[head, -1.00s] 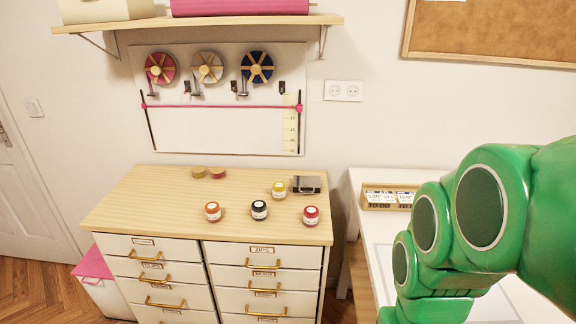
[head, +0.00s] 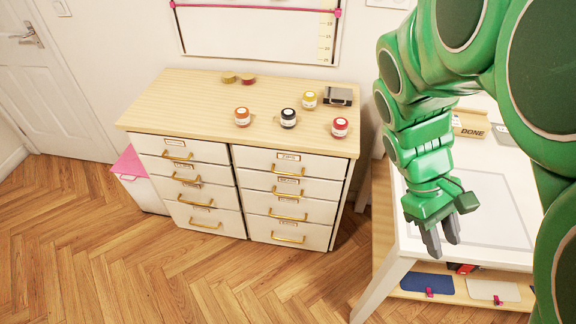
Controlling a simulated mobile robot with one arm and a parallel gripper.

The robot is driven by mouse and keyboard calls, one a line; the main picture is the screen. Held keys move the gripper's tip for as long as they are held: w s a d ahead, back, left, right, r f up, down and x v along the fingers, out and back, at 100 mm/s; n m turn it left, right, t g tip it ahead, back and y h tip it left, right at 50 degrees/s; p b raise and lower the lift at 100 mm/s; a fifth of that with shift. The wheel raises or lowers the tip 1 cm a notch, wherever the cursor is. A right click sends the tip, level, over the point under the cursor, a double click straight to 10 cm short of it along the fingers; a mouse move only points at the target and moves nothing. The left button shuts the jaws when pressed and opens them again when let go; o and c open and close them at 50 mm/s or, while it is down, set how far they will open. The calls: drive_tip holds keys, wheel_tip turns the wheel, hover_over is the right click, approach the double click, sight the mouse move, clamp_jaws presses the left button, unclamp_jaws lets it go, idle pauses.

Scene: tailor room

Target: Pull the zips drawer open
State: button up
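The zips drawer (head: 258,157) is the top drawer in the right column of a white cabinet under a light wood top. Its front has a small label and a brass bar handle (head: 288,173). The drawer is shut, flush with the drawers below it. My gripper (head: 445,250) hangs to the right of the cabinet, in front of the white table, with its grey fingers pointing down. The fingers look apart with a narrow gap and hold nothing. They are well clear of the handle.
Several small jars, such as the black one (head: 288,118), and a dark box (head: 338,96) stand on the cabinet top. A white table (head: 400,235) with a low shelf stands right of the cabinet. A pink-lidded bin (head: 129,163) is at left. The wood floor (head: 200,270) in front is clear.

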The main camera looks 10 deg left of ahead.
drive_tip(key=w+f+n+t+h, duration=0.25)
drive_tip(key=w+n+h, duration=0.45)
drive_tip(key=w+n, duration=0.5)
drive_tip(key=w+a+f+n+t+h, duration=0.25)
drive_tip(key=w+a+f+n, duration=0.2)
drive_tip(key=w, duration=0.25)
drive_tip(key=w+a+f+n+t+h, duration=0.25)
drive_tip(key=w+a+n+t, duration=0.2)
drive_tip(key=w, duration=0.25)
drive_tip(key=w+a+f+n+t+y, duration=0.1)
drive_tip(key=w+a+f+n+t, duration=0.25)
drive_tip(key=a+f+n, duration=0.35)
drive_tip(key=w+a+f+n+t+y, duration=0.2)
drive_tip(key=a+f+n+t, duration=0.25)
drive_tip(key=a, duration=0.45)
drive_tip(key=s+a+f+n+t+y, duration=0.3)
drive_tip(key=a+f+n+t+y, duration=0.5)
drive_tip(key=a+f, duration=0.5)
drive_tip(key=shift+w+d+r+n+g+h, duration=0.2)
drive_tip(key=shift+w+d+g, duration=0.25)
drive_tip(key=shift+w, duration=0.8)
drive_tip(key=shift+w+d+r+n+g+h, duration=0.15)
drive_tip(key=shift+w+d+g, duration=0.3)
drive_tip(key=shift+w, duration=0.75)
drive_tip(key=shift+w+d+r+n+g+h, duration=0.1)
drive_tip(key=shift+w+d+r+g+h, duration=0.35)
drive_tip(key=shift+w, duration=0.8)
drive_tip(key=shift+d+f, duration=0.1)
drive_tip(key=shift+f, duration=0.15)
drive_tip(key=shift+c, duration=0.2)
